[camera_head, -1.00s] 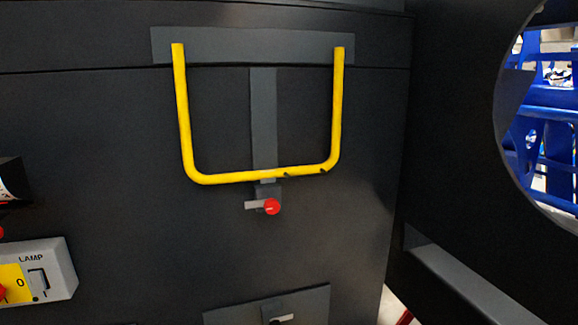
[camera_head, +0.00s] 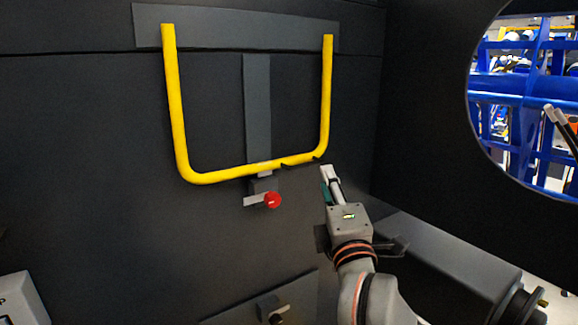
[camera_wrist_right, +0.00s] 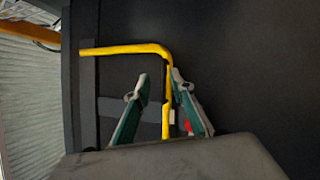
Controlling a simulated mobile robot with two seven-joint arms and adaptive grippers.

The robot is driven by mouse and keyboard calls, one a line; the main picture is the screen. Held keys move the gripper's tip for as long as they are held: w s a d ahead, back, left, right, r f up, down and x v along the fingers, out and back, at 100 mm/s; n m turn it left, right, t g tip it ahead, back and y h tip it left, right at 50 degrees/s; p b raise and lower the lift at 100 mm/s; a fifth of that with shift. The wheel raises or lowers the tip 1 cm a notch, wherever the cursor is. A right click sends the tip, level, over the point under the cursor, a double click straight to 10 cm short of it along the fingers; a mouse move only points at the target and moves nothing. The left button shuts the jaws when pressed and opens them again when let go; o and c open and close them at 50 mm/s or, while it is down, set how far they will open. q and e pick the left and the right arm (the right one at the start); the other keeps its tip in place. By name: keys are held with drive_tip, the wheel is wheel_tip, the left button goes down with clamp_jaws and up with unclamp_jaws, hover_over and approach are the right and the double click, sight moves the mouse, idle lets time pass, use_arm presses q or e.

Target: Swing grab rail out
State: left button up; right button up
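The yellow U-shaped grab rail (camera_head: 177,110) hangs flat against the dark panel, its two upper ends at a grey plate (camera_head: 235,27). Under its bottom bar is a latch with a red knob (camera_head: 272,200). My right gripper (camera_head: 329,176) is just below and right of the rail's lower right corner and looks apart from it. In the right wrist view my gripper (camera_wrist_right: 160,80) is open, and the rail (camera_wrist_right: 166,95) appears between its two green fingers. The red knob shows small beside one finger (camera_wrist_right: 188,126). My left gripper is not in view.
A grey horizontal beam (camera_head: 450,265) lies right of my right arm. A dark wall with a round opening (camera_head: 520,110) stands at the right. A second latch plate (camera_head: 262,308) is low on the panel. A pale box (camera_head: 20,300) is at lower left.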

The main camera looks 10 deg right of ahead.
sight(307, 166)
drive_tip(key=shift+m+g+y, duration=0.4)
drive_tip(key=shift+m+y, duration=0.3)
drive_tip(key=shift+y, duration=0.1)
drive_tip(key=w, duration=0.2)
drive_tip(key=w+a+r, duration=0.1)
drive_tip(key=w, duration=0.2)
drive_tip(key=w+a+p, duration=0.1)
drive_tip(key=w, duration=0.2)
drive_tip(key=shift+a+r, duration=0.15)
drive_tip(key=shift+r, duration=0.1)
clamp_jaws()
